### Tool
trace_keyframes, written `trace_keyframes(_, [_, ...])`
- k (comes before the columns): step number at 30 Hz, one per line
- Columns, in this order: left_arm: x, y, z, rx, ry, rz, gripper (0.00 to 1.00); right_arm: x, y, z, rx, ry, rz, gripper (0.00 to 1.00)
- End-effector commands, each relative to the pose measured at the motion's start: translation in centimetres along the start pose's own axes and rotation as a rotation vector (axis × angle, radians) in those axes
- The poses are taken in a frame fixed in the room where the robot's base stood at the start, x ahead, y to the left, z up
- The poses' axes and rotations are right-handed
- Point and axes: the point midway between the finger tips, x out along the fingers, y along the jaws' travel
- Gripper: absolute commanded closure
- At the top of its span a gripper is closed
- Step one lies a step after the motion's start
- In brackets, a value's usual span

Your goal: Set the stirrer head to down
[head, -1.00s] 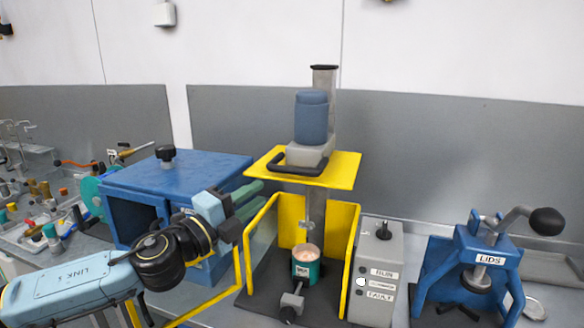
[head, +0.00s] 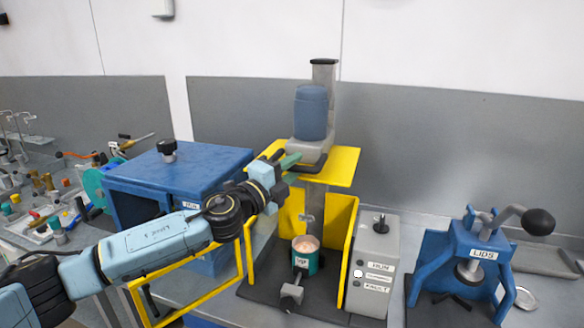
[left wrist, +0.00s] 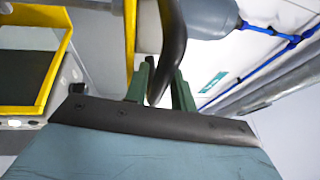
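The stirrer head (head: 311,112) is a blue motor on a grey block, raised on a grey column (head: 325,75) above a yellow plate (head: 340,165). Its dark handle (head: 312,168) is partly hidden by my left gripper (head: 292,160). In the left wrist view, the black handle (left wrist: 173,45) passes between the two green fingers of the left gripper (left wrist: 160,88). The fingers stand apart, with some gap beside the bar. A teal can (head: 305,262) with pinkish contents stands below, between yellow guards. My right gripper is not in view.
A blue box (head: 180,180) with a black knob stands left of the stirrer, near my left arm. A grey control box (head: 375,255) stands to the right, then a blue lid press (head: 465,260). Yellow guard panels (head: 343,225) flank the can.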

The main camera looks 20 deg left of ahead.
Motion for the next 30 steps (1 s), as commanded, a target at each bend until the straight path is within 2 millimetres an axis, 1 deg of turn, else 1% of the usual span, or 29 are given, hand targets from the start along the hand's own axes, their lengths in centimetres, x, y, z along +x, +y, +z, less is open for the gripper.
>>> trace_keyframes(2, [0.0, 0.0, 0.0, 0.0, 0.0, 0.0, 0.75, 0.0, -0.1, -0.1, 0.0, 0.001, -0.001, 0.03])
trace_keyframes(6, [0.0, 0.0, 0.0, 0.0, 0.0, 0.0, 0.93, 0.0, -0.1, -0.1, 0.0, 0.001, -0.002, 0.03])
trace_keyframes(8, [0.0, 0.0, 0.0, 0.0, 0.0, 0.0, 1.0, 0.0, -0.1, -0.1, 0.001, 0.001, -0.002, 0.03])
trace_keyframes(16, [-0.1, 0.1, 0.0, 0.0, 0.0, 0.001, 1.0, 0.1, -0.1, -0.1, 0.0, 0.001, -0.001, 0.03])
trace_keyframes(19, [-0.1, 0.6, 0.0, 0.0, 0.0, 0.001, 1.0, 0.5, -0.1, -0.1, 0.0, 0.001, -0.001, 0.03])
trace_keyframes(23, [-0.4, 2.3, -0.2, -0.003, 0.001, 0.005, 1.0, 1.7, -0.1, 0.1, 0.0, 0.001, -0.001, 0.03])
trace_keyframes(26, [-0.8, 4.5, -0.4, -0.004, 0.002, 0.01, 1.0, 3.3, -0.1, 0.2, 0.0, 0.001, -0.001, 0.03])
trace_keyframes(30, [-1.4, 7.7, -0.7, -0.005, 0.002, 0.011, 1.0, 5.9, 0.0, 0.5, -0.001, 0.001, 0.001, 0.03])
